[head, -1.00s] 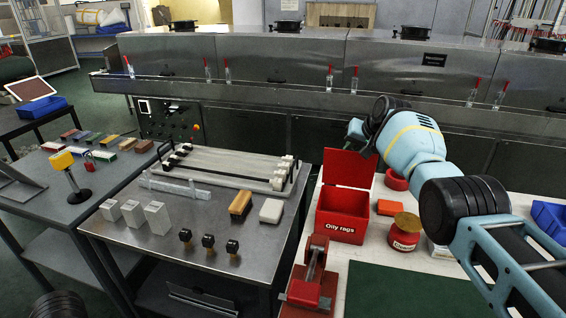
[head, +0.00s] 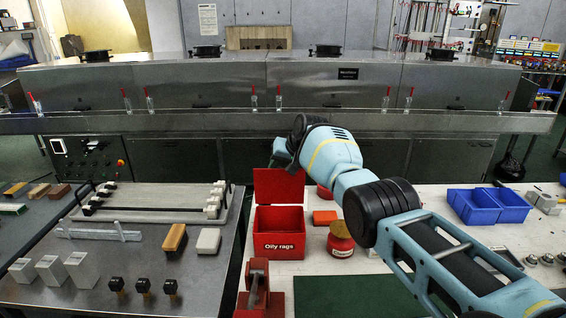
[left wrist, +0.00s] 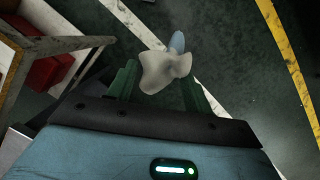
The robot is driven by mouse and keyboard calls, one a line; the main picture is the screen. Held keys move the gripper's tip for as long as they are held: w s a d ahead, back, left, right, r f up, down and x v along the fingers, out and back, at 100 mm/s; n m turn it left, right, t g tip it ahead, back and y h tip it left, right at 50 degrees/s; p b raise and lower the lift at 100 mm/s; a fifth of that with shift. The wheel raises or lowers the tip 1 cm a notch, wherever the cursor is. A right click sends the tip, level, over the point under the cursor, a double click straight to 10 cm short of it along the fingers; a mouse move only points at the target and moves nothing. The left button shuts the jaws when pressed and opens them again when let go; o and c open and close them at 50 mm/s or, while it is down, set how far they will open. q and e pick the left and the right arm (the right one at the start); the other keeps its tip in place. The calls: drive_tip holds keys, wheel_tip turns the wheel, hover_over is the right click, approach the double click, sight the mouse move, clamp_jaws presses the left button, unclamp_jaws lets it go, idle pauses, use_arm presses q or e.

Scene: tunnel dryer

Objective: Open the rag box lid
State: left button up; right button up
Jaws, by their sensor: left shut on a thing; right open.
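The red rag box (head: 278,232), labelled "Oily rags", stands on the white worktop in the head view. Its red lid (head: 279,186) is raised upright at the back edge, and the box's dark inside shows. My right gripper (head: 274,157) is just behind the top of the lid; it is open, and its fingertips are partly hidden by the lid. My left gripper (left wrist: 158,88) shows only in the left wrist view.
A red can (head: 340,240), an orange block (head: 324,217) and a green mat (head: 345,296) lie right of the box. A red clamp-like tool (head: 258,290) stands in front. Blue bins (head: 488,205) sit farther right. The long steel dryer (head: 230,80) spans the back.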

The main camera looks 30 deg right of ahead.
use_arm(q)
wheel_tip(320, 180, up, 14)
drive_tip(key=w+t+p, duration=0.2)
drive_tip(key=p, duration=0.4)
drive_tip(key=shift+w, duration=0.25)
use_arm(e)
drive_tip(key=v, duration=1.2)
